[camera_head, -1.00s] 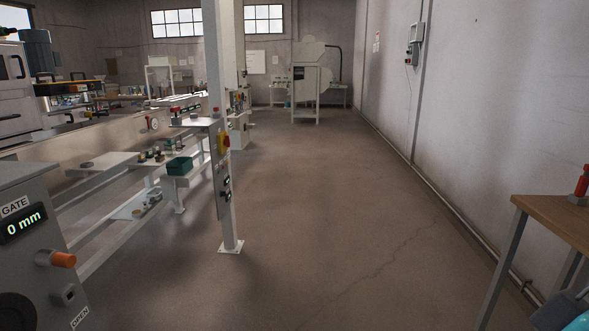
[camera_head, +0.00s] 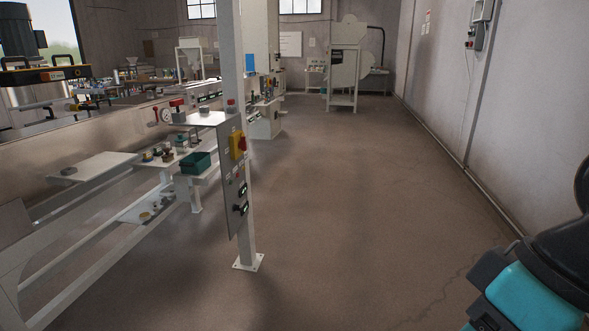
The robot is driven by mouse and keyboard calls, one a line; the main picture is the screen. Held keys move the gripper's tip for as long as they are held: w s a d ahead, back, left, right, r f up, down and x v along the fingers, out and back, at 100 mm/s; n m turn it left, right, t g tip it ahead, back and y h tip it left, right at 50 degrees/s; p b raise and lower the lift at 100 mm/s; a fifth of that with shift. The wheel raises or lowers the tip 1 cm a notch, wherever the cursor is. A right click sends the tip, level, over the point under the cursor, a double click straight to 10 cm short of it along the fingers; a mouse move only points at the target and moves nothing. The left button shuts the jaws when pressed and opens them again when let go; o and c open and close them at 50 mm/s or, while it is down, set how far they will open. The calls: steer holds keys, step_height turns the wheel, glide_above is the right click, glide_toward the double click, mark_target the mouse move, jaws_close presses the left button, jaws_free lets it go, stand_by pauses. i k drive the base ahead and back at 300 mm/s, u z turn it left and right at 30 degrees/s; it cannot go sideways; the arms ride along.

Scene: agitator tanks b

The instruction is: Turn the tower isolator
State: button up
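A yellow switch with a red handle (camera_head: 238,145) is mounted high on a narrow grey panel (camera_head: 230,207) fixed to the white post, left of centre. It looks like a rotary isolator, but no label on it is readable and its handle position is too small to tell. Part of my own arm, black and teal, shows at the lower right, well apart from the panel. My gripper is not in view.
The white post (camera_head: 248,225) stands on a bolted foot plate. Left of it are a long bench frame, a white shelf (camera_head: 98,167) and a green bin (camera_head: 195,163). The floor right of the post is clear to the wall. A pale machine (camera_head: 347,65) stands far back.

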mark_target(242, 145)
steer(key=u, duration=0.3)
steer(key=i, duration=2.45)
steer(key=u, duration=0.15)
